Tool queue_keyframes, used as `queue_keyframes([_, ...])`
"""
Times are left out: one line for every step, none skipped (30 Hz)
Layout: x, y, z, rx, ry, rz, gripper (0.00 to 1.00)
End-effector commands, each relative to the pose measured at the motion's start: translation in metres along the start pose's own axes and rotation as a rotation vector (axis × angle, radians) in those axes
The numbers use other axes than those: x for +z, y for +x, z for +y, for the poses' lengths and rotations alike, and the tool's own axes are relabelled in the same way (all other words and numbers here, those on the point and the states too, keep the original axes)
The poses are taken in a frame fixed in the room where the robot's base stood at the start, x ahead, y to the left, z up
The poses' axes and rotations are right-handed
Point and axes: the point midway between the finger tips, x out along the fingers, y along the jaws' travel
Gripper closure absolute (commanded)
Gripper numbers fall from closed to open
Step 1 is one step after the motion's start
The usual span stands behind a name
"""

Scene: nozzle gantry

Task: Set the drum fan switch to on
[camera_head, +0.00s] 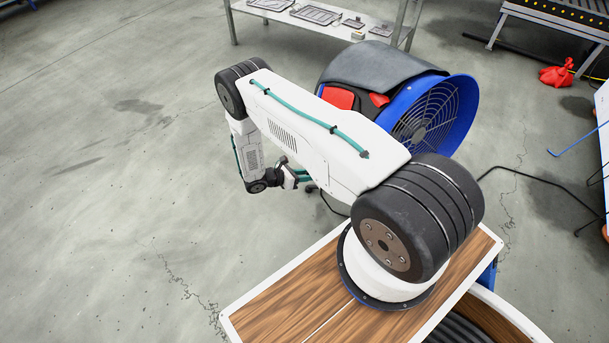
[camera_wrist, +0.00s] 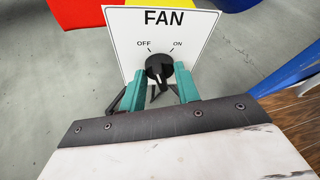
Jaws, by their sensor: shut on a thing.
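The drum fan (camera_head: 463,112) is blue with a wire grille and a grey cover draped on top; it stands on the floor beyond my arm. In the wrist view, a white FAN switch plate (camera_wrist: 202,25) has OFF at left and ON at right. Its black rotary knob (camera_wrist: 158,66) sits below these labels; I cannot tell clearly which mark it points at. My gripper (camera_wrist: 160,84) has its teal fingers on both sides of the knob, shut on it. In the head view, my gripper (camera_head: 291,178) shows small, and my arm hides the switch plate.
A metal bench (camera_head: 345,30) with trays stands at the back. A black cable or bar (camera_head: 540,186) lies on the floor right of the fan. The floor at left is clear.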

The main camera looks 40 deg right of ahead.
Motion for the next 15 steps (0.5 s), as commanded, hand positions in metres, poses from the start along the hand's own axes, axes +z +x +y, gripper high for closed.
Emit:
queue_keyframes([0.0003, -0.0003, -0.0006, 0.017, 0.037, 0.000, 0.91])
queue_keyframes([0.0002, -0.0003, -0.0011, 0.027, 0.063, 0.000, 0.91])
queue_keyframes([0.0001, -0.0002, -0.0018, 0.042, 0.096, -0.001, 0.91])
queue_keyframes([-0.0001, -0.0002, -0.0022, 0.052, 0.123, 0.000, 0.91])
queue_keyframes([-0.0002, -0.0002, -0.0022, 0.064, 0.150, 0.000, 0.91])
queue_keyframes([-0.0005, -0.0001, -0.0029, 0.078, 0.184, 0.000, 0.91])
queue_keyframes([-0.0006, -0.0001, -0.0032, 0.090, 0.210, 0.000, 0.91])
queue_keyframes([-0.0006, -0.0001, -0.0034, 0.101, 0.237, 0.000, 0.91])
queue_keyframes([-0.0007, -0.0001, -0.0037, 0.115, 0.271, 0.000, 0.91])
queue_keyframes([-0.0008, -0.0001, -0.0041, 0.126, 0.297, 0.000, 0.91])
queue_keyframes([-0.0010, 0.0000, -0.0046, 0.137, 0.323, 0.000, 0.91])
queue_keyframes([-0.0011, 0.0000, -0.0047, 0.151, 0.358, 0.000, 0.91])
queue_keyframes([-0.0012, 0.0001, -0.0050, 0.161, 0.383, 0.000, 0.91])
queue_keyframes([-0.0013, 0.0001, -0.0051, 0.173, 0.408, 0.000, 0.91])
queue_keyframes([-0.0016, 0.0003, -0.0058, 0.185, 0.441, 0.000, 0.91])
